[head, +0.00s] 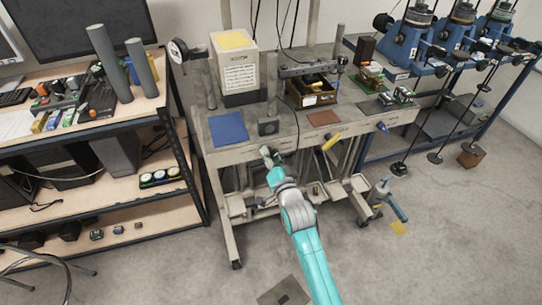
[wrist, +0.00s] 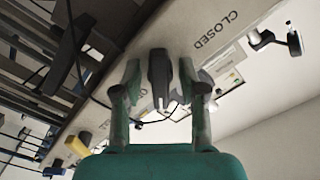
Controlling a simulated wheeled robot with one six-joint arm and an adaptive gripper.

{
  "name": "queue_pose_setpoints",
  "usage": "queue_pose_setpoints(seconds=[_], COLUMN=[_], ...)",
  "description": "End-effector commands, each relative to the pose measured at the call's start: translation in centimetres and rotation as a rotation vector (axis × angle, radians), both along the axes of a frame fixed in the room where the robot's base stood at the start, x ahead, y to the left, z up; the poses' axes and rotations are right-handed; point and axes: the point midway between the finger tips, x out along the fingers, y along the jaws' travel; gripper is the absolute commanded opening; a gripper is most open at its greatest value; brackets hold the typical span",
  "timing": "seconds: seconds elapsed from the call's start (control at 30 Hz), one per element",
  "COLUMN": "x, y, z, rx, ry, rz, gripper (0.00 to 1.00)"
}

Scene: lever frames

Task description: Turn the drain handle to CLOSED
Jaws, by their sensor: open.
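A dark lever handle (wrist: 158,80) at the bench's front panel (wrist: 130,75) shows between my fingers in the wrist view; I take it for the drain handle, but its name label is not readable. The word CLOSED (wrist: 215,30) is printed on the panel beyond it, up and to the right. My gripper (wrist: 160,82) is open, with one finger on each side of the handle; I cannot tell whether either touches it. In the head view my gripper (head: 269,154) is at the front edge of the bench (head: 245,153) and hides the handle.
A yellow handle (head: 332,141) and a blue handle (head: 382,127) stick out farther right along the bench front. A shelf unit (head: 185,165) stands at left.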

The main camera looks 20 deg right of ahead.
Motion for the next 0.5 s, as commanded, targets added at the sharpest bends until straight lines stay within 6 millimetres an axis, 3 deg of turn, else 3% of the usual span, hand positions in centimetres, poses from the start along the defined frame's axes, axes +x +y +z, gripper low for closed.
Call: queue_pose_setpoints(seconds=[0.03, 0.2, 0.5], x=[-0.01, -0.03, -0.04], y=[0.00, 0.00, -0.01], z=[0.00, 0.00, -0.01], rx=[0.000, 0.000, -0.017], ry=[0.000, 0.000, 0.000], rz=[0.000, 0.000, 0.000], gripper=[0.42, 0.00, 0.00])
